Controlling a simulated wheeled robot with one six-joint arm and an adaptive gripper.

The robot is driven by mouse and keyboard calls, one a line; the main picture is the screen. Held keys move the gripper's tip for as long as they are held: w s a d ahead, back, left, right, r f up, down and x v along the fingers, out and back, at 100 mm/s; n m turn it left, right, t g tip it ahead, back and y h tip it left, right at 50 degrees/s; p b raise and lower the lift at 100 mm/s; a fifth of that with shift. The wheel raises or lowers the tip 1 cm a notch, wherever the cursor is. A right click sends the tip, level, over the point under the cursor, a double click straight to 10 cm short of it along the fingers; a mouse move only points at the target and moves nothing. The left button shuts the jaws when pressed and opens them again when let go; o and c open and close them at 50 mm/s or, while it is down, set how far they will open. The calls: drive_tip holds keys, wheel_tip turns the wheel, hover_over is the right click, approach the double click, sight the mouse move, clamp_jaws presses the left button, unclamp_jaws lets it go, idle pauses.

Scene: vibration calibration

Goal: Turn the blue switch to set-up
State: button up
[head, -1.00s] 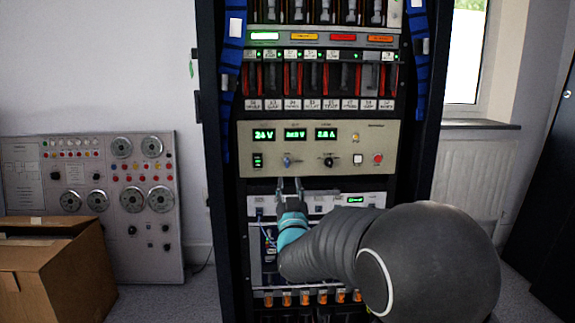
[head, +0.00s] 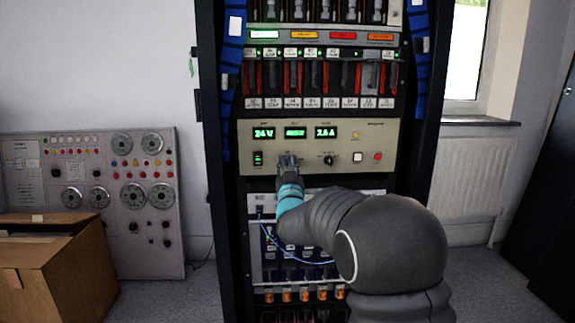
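The beige panel (head: 310,174) in the rack carries green displays that read 24 V and 2.6 A; the middle one is unclear. My gripper (head: 288,158) is up against this panel, below the middle display. Its fingertips cover the place of the small blue switch, which is now hidden. The fingers look close together around that place, but I cannot tell whether they touch or grip the switch. The switch's pointing direction and the small lettering cannot be read.
A black knob (head: 329,159) sits just right of my gripper, with a white button (head: 357,157) and a red button (head: 377,156) farther right. A green-lit rocker switch (head: 258,159) is to the left. Below, a blue cable (head: 300,259) hangs across the lower unit.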

clamp_jaws()
drive_tip(key=shift+f+m+b, duration=0.1)
drive_tip(key=shift+m+b, duration=0.2)
drive_tip(key=shift+b, duration=0.15)
drive_tip(key=m+h+b, duration=0.2)
drive_tip(key=m+b, duration=0.1)
drive_tip(key=shift+a+f+m+b, duration=0.1)
drive_tip(key=shift+m+b, duration=0.2)
drive_tip(key=m+h+b, duration=0.1)
drive_tip(key=m, duration=0.2)
drive_tip(key=m+g+h+b, duration=0.1)
drive_tip(key=m+h, duration=0.1)
drive_tip(key=m, duration=0.1)
drive_tip(key=shift+r+m, duration=0.2)
drive_tip(key=shift+m, duration=0.1)
drive_tip(key=m+g, duration=0.1)
drive_tip(key=m, duration=0.1)
drive_tip(key=m+h, duration=0.1)
drive_tip(key=m, duration=0.1)
drive_tip(key=m+g, duration=0.1)
drive_tip(key=m, duration=0.1)
drive_tip(key=shift+r+m+g+h+p, duration=0.25)
drive_tip(key=shift+m+g+h+p, duration=0.05)
drive_tip(key=shift+h+p, duration=0.1)
drive_tip(key=m+g+p, duration=0.2)
drive_tip(key=m, duration=0.2)
drive_tip(key=shift+m, duration=0.4)
drive_tip(key=shift+f+p, duration=0.15)
drive_tip(key=shift+p, duration=0.15)
